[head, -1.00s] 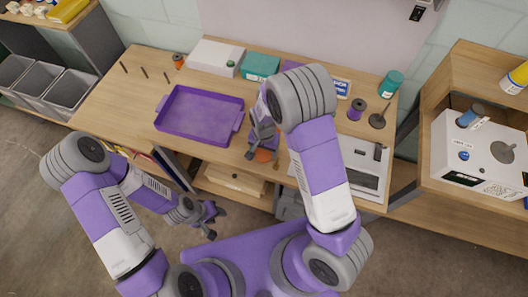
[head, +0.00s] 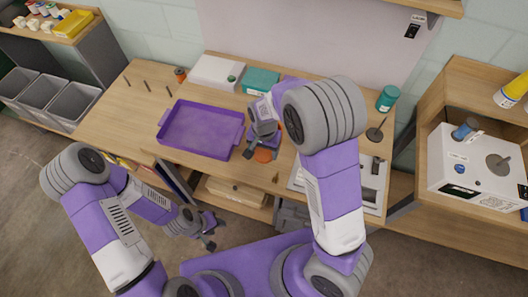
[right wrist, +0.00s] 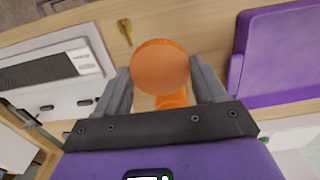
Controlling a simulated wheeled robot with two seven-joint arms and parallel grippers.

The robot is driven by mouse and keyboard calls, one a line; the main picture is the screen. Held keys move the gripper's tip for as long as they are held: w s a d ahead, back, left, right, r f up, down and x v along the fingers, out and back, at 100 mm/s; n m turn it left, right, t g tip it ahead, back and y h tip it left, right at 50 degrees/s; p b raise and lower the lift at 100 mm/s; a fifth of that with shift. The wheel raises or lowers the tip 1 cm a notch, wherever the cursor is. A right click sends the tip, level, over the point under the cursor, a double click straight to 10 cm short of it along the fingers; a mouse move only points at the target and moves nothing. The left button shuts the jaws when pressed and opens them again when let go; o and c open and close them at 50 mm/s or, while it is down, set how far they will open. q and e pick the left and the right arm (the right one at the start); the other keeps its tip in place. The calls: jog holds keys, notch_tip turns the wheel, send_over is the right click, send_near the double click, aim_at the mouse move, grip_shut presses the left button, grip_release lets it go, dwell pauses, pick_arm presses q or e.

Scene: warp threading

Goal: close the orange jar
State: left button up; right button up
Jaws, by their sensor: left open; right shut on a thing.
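My right gripper (head: 262,145) is shut on a round orange lid (head: 263,155) above the front part of the workbench. In the right wrist view the orange lid (right wrist: 160,67) sits between the two fingers, its flat round face showing. A second orange piece (right wrist: 172,100), apparently the orange jar, shows partly below the lid, between the fingers. The gripper hides most of it, and I cannot tell whether lid and jar touch. My left gripper (head: 207,232) is open and empty, low in front of the bench.
A purple tray (head: 203,128) lies left of the right gripper. A brass key (head: 276,178) lies near the bench's front edge. A white box (head: 217,72), a teal box (head: 261,80) and a teal jar (head: 387,98) stand along the back.

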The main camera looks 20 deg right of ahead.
jog(key=shift+d, duration=0.1)
jog(key=shift+s+d+n, duration=0.35)
jog(key=shift+d+n, duration=0.45)
jog(key=shift+n, duration=0.35)
jog(key=shift+s+d+n, duration=0.3)
jog(key=shift+d+n, duration=0.5)
jog(key=shift+n, duration=0.3)
jog(key=shift+s+d+n, duration=0.35)
jog(key=shift+d+n, duration=0.45)
jog(key=shift+n, duration=0.35)
jog(key=shift+s+f, duration=0.1)
